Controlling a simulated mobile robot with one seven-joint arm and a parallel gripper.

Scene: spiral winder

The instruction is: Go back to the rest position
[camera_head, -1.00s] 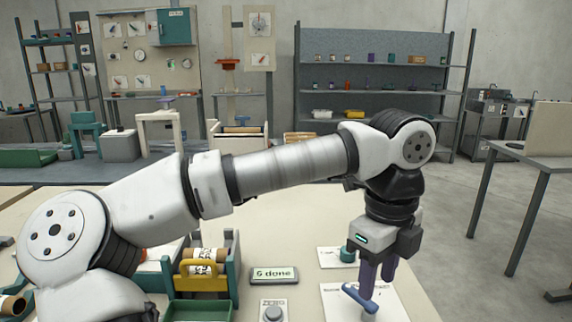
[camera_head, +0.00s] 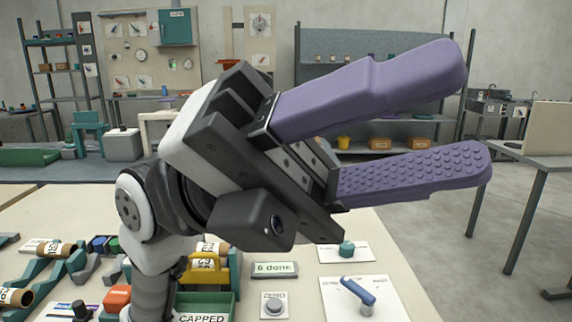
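My gripper (camera_head: 478,115) is raised close in front of the camera, its two purple fingers pointing right and spread well apart. It is open, with nothing between the fingers. The arm is folded up at the left, above the pale worktable (camera_head: 395,262). The blue lever (camera_head: 358,290) on its white plate stands free below the gripper, not touched by it. My wrist and fingers hide much of the middle of the room.
On the table are a sign reading "6 done" (camera_head: 274,270), a ZERO button (camera_head: 273,306), a green knob (camera_head: 347,249) and a green tray marked CAPPED (camera_head: 204,310). Labelled rolls (camera_head: 48,249) lie on stands at the left. A grey side table (camera_head: 535,160) stands at the right.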

